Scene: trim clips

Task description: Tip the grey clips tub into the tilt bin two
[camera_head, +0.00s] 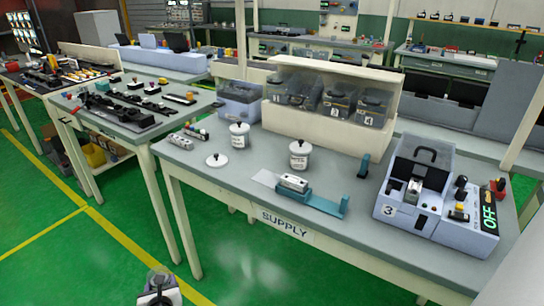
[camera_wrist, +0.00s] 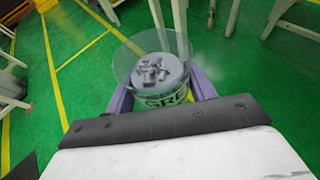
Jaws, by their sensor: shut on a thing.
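My gripper (camera_wrist: 160,92) is shut on the grey clips tub (camera_wrist: 168,101), with its purple fingers on either side. The tub has a wide clear rim and a partly hidden label starting "GRE". Several grey clips (camera_wrist: 155,70) lie inside it. In the head view my gripper (camera_head: 157,290) is at the bottom edge, out over the green floor and away from the supply table. Several clear tilt bins sit in a cream rack (camera_head: 330,77) at the table's back. One bin (camera_head: 371,109) reads 4; I cannot clearly read a 2 on any.
Another table (camera_head: 135,130) stands to the left. Floor in front is clear.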

